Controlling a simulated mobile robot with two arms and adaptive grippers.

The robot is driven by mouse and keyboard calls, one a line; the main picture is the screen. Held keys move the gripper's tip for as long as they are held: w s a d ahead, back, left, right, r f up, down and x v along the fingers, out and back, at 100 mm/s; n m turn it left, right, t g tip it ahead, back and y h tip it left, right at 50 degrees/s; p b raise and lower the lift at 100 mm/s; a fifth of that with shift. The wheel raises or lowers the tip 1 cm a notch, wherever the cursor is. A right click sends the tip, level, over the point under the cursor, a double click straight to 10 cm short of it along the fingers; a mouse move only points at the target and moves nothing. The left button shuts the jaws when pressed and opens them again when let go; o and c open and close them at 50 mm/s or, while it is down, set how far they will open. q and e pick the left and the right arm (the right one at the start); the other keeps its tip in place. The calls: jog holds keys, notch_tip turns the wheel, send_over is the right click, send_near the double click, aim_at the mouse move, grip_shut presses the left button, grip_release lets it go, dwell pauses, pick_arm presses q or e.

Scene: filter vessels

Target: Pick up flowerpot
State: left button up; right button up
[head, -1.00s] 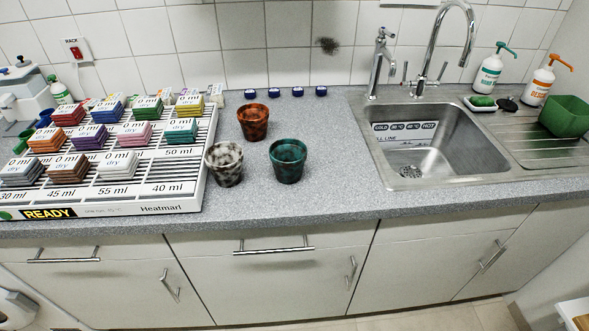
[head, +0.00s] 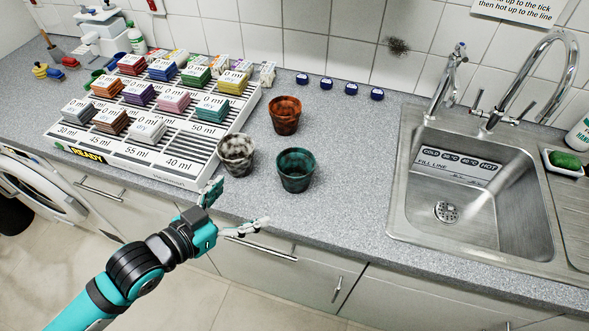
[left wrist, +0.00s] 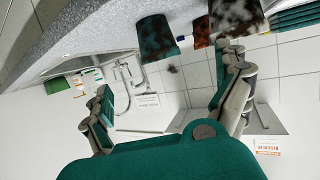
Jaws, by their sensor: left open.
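Three flowerpots stand upright on the grey counter: a rust-brown one (head: 285,117) at the back, a grey-white mottled one (head: 236,155) at front left, and a dark green one (head: 296,171) at front right. My left gripper (head: 241,206) is open and empty at the counter's front edge, just in front of the mottled and green pots, touching neither. In the left wrist view, turned over, the green pot (left wrist: 157,36), rust pot (left wrist: 201,33) and mottled pot (left wrist: 237,17) show beyond the spread fingers (left wrist: 166,72). My right gripper is out of view.
A white slatted rack (head: 190,178) with labelled coloured stacks stands left of the pots. A steel sink (head: 480,200) with a tap is at the right. Several small blue-topped items (head: 326,84) line the wall. The counter between pots and sink is clear.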

aim_at(283, 175)
pick_arm(q)
jog(key=shift+h, duration=0.3)
jog(key=p+x, duration=0.1)
jog(key=x, duration=0.6)
jog(key=r+p+x, duration=0.1)
jog(key=x, duration=0.3)
jog(key=shift+w+d+p, duration=0.25)
jog(key=shift+d+p, duration=0.05)
jog(key=shift+d, duration=0.1)
jog(key=shift+w+d+f, duration=0.25)
jog(key=shift+w+d, duration=0.05)
jog(key=shift+d, duration=0.05)
jog(key=shift+w+d+p, duration=0.2)
jog(key=shift+w+p, duration=0.05)
jog(key=shift+p, duration=0.05)
jog(key=p+x, duration=0.1)
jog(key=x, duration=0.2)
jog(key=shift+w+f, duration=0.1)
jog(key=shift+w, duration=0.05)
jog(key=shift+w+d+f, duration=0.3)
jog(key=shift+w+d, duration=0.05)
jog(key=c, duration=1)
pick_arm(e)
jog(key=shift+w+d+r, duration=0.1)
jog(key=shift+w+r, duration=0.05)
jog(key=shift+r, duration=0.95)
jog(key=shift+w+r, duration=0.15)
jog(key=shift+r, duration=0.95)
